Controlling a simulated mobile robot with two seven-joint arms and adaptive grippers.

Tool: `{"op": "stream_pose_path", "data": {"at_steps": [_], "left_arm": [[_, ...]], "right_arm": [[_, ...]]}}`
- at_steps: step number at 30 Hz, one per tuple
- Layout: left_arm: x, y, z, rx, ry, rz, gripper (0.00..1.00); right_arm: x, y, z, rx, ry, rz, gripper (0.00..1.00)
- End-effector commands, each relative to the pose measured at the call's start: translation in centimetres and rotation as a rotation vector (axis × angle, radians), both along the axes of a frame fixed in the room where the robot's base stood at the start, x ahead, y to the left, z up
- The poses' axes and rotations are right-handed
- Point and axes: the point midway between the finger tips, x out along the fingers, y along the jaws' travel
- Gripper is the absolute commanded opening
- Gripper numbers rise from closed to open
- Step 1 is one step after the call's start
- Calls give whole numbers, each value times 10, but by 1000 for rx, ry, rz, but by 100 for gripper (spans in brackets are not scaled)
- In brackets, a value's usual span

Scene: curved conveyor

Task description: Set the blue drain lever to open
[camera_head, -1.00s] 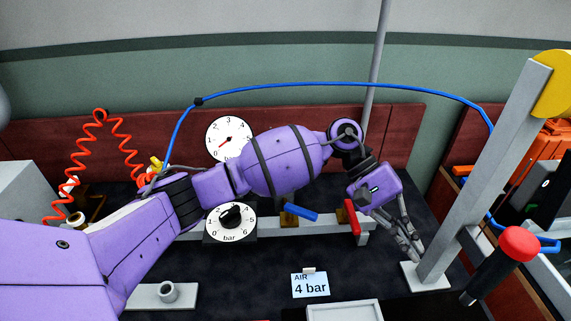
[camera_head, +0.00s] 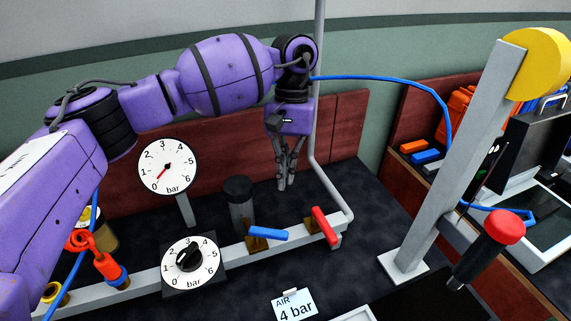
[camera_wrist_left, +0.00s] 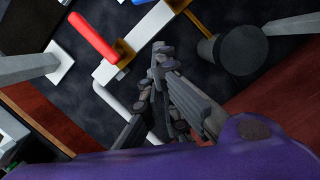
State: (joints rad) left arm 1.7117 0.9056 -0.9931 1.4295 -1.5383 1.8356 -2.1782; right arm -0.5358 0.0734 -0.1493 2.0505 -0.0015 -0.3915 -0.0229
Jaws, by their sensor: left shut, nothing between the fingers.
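The blue drain lever (camera_head: 268,233) sits on a brass valve on the grey pipe rail, lying roughly along the rail and pointing right. In the left wrist view only a sliver of blue (camera_wrist_left: 142,2) shows at the top edge. A red lever (camera_head: 325,226) is on the same rail, to its right. My left gripper (camera_head: 287,187) hangs fingers down, above and behind the rail, between and beyond the two levers. Its fingers (camera_wrist_left: 160,50) are closed together and empty, and apart from both levers. My right gripper is not in view.
A dark cylinder (camera_head: 240,205) stands behind the rail, left of the gripper. A grey vertical pipe (camera_head: 318,130) rises at the right.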

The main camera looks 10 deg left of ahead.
Motion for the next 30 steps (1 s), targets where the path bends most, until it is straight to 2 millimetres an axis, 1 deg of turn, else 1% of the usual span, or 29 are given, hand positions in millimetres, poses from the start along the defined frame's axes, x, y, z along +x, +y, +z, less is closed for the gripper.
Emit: {"op": "stream_pose_path", "data": {"at_steps": [1,3,8,12,17,21,30], "left_arm": [[-4,0,-11,1,3,-1,0],[-8,0,-25,0,3,-1,0],[-16,-1,-57,-1,3,-1,0],[-37,-2,-53,-2,-3,-1,0],[-51,-3,-54,-2,-2,0,0],[-54,-4,-56,-3,0,1,0],[-56,-4,-57,-3,0,-8,0]], "right_arm": [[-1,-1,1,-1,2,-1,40],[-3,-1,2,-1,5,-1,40],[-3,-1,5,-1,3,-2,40],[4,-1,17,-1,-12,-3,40],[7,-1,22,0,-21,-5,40],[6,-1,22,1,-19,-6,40],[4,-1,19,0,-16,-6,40]]}}
